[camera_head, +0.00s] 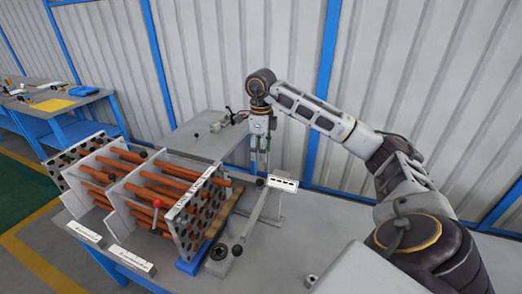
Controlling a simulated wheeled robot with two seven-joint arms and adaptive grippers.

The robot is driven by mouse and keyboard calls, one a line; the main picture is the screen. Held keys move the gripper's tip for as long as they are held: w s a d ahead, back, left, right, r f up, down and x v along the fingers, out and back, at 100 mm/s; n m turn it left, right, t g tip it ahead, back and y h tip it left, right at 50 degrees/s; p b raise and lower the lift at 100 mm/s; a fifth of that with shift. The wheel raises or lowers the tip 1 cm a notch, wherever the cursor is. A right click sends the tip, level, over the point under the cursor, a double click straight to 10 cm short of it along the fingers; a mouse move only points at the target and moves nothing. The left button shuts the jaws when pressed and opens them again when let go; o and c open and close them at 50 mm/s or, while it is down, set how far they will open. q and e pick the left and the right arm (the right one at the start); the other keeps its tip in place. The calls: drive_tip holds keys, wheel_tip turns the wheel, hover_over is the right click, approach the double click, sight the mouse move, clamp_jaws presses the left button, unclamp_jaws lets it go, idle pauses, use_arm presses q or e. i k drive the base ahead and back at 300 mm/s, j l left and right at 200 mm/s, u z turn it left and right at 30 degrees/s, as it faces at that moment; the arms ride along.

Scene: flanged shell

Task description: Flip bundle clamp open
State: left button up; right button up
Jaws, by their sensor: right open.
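A tube bundle (160,180) of copper-coloured rods, held between perforated end plates and grey baffle plates, lies on the workbench at left centre. A red ball knob (157,203) on a thin upright stem stands at the front side of the bundle; it looks like the clamp's handle, but its hinge is too small to make out. My right gripper (261,160) points down, open and with nothing visible between its fingers. It is right of and behind the bundle, apart from the red knob. My left gripper is not in view.
A grey lever (255,212) with dark knobs stands right of the bundle, close below my right gripper. A white labelled plate (283,184) is beside it. A grey table (205,140) stands behind. The bench right of the lever is mostly clear.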

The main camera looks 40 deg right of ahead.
sight(158, 203)
drive_tip(key=k+j, duration=0.55)
drive_tip(key=j, duration=0.15)
drive_tip(key=k+j, duration=0.55)
drive_tip(key=j, duration=0.15)
